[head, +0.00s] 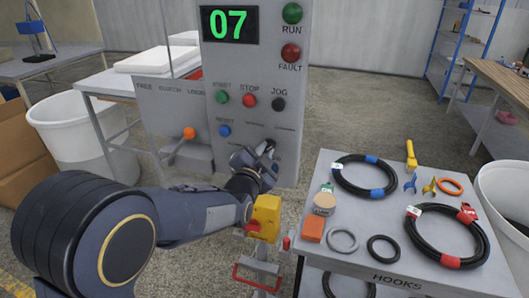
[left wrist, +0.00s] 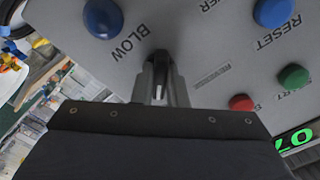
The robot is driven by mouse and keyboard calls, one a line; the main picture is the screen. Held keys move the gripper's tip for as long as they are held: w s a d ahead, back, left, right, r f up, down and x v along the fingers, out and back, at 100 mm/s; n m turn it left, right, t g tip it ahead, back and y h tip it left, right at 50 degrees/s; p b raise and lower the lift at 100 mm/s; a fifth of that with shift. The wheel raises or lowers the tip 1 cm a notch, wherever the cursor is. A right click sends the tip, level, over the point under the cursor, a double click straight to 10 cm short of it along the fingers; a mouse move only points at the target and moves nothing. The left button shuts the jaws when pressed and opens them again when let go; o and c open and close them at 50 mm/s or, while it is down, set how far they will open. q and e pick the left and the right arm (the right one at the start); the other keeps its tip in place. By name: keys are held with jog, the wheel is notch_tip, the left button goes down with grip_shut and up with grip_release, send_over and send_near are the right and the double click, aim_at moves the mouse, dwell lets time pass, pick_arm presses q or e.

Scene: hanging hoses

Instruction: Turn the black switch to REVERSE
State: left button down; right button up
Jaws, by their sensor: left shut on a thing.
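The grey control panel (head: 248,75) stands ahead of me, with its lower labels too small to read surely. My left gripper (head: 266,150) is at the lower part of the panel face. In the left wrist view the left gripper (left wrist: 161,80) is shut on a small dark part, the black switch (left wrist: 160,57). The fingers cover most of the switch, so I cannot tell which label it points to. A BLOW label shows beside it. My right gripper is not in view.
Above the gripper are a green button (head: 221,97), a red STOP button (head: 249,100), a black JOG button (head: 278,103) and a blue RESET button (head: 224,130). An orange-knobbed lever (head: 189,133) is to the left. A table marked HOOKS (head: 350,258) with hoses stands right.

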pick_arm(q)
jog(key=shift+f+n+b, duration=0.1)
jog(key=shift+n+b, duration=4.25)
jog(key=shift+n, duration=0.05)
jog(key=c, duration=1.4)
grip_release()
jog(key=shift+c, duration=0.2)
jog(key=v, duration=0.7)
jog(key=shift+s, duration=0.4)
